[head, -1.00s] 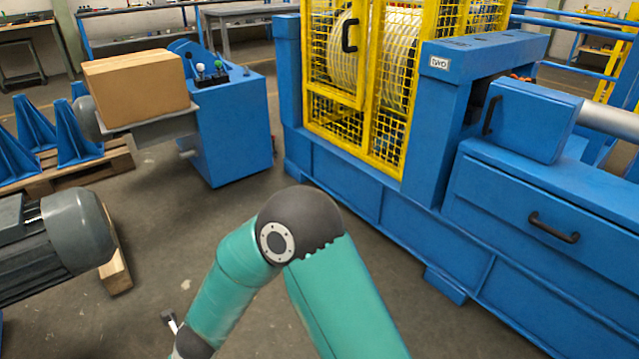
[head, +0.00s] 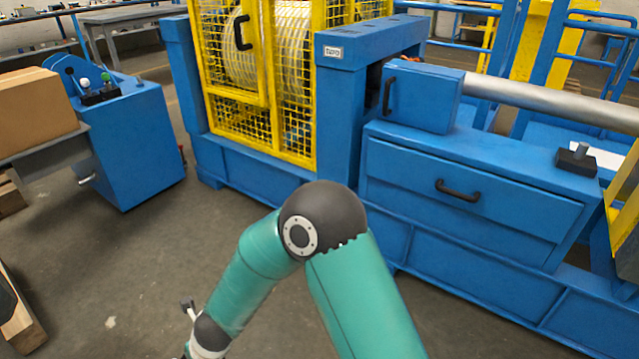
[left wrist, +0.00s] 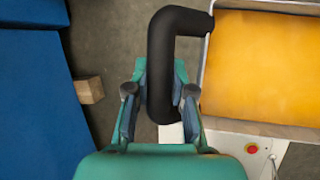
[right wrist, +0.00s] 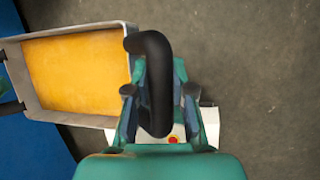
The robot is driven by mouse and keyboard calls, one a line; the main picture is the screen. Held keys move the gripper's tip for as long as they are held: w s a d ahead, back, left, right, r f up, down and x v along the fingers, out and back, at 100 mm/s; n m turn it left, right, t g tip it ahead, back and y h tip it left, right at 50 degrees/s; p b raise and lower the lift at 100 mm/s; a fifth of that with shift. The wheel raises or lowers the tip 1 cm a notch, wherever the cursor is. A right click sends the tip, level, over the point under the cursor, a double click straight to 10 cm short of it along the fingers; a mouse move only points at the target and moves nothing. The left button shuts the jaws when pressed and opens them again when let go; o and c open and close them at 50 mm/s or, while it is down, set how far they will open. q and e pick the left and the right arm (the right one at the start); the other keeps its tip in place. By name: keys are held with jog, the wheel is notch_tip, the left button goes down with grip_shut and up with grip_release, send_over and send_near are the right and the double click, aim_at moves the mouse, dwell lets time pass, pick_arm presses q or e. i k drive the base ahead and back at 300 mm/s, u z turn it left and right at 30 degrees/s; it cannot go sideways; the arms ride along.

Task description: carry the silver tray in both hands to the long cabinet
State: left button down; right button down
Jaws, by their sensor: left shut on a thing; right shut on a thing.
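The silver tray shows in part in the left wrist view (left wrist: 206,62) and in the right wrist view (right wrist: 70,33). It has a thin silver rim and an orange-yellow inner floor that looks bare. My left gripper (left wrist: 160,92) is shut on one black tray handle (left wrist: 180,22). My right gripper (right wrist: 159,92) is shut on the other black handle (right wrist: 150,42). The tray and both grippers are out of the head view, which shows only a teal arm of mine. I cannot tell whether any thing here is the long cabinet.
A long blue machine (head: 470,250) with a drawer and a yellow mesh cage (head: 262,110) stands ahead. A blue control box (head: 130,145) and a cardboard box (head: 35,110) are at left. Grey floor (head: 130,260) is open between. A wooden block (left wrist: 89,90) lies near blue panels.

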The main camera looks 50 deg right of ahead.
aim_at(509, 152)
jog(key=u, duration=0.8)
jog(key=i, duration=0.15)
jog(key=z, duration=1.95)
jog(key=i, duration=0.2)
jog(key=z, duration=1.4)
jog(key=k, duration=0.65)
jog(key=z, duration=0.45)
jog(key=i, duration=1.1)
jog(key=z, duration=0.2)
